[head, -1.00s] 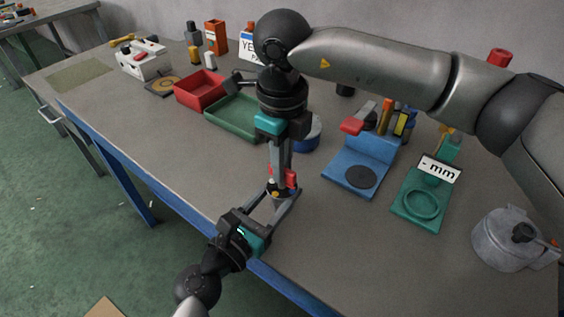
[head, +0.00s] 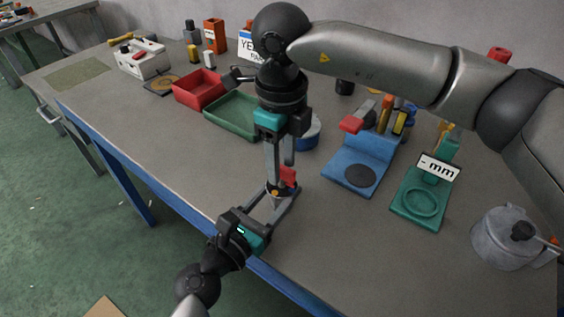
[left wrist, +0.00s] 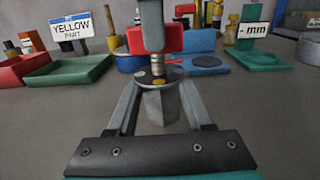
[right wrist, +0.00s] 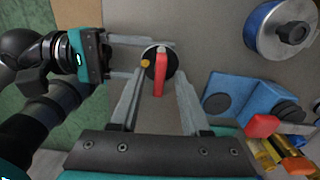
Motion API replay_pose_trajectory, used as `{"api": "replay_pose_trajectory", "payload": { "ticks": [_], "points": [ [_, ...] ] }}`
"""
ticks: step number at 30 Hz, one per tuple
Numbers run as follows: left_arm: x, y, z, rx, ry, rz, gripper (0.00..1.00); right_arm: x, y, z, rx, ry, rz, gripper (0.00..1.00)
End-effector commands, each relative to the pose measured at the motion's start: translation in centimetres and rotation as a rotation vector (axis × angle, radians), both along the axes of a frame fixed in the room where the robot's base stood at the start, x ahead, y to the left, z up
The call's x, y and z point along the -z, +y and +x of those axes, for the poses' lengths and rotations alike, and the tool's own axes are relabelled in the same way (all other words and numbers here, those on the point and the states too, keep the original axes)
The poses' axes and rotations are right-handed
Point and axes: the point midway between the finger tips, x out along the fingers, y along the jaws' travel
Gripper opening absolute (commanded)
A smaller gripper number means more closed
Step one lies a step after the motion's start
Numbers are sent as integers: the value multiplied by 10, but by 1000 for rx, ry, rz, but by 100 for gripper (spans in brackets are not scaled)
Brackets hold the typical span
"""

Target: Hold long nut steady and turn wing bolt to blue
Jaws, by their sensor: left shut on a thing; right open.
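The long nut (left wrist: 160,108) is a grey hex piece, upright near the table's front edge. My left gripper (head: 279,200) is shut on it from the front. A dark disc (left wrist: 172,73) sits on top of the nut, with a yellow mark and a pale mark visible; I cannot make out a blue mark. The wing bolt (head: 288,174) has a red wing and a threaded shank standing in the nut. In the right wrist view the red wing (right wrist: 159,82) points down from the disc's centre. My right gripper (right wrist: 160,100) comes from above, open, its fingers on either side of the wing.
A red tray (head: 178,97) and green tray (head: 211,121) lie behind to the left. A blue stand (head: 342,182), a green "- mm" stand (head: 402,209) and a grey lidded pot (head: 497,248) are to the right. The table left of the nut is clear.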

Motion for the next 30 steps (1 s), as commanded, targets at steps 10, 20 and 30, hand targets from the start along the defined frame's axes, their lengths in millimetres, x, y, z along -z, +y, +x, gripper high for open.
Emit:
{"api": "replay_pose_trajectory", "payload": {
  "ticks": [10,20,30],
  "points": [
    [0,1,0,-2,-1,1,0,-70,0,1,1,-5,2,46],
    [0,1,0,-2,-1,1,0,-111,0,0,0,1,-1,46],
    [0,1,0,-2,-1,1,0,-113,0,0,0,1,0,46]
  ]
}}
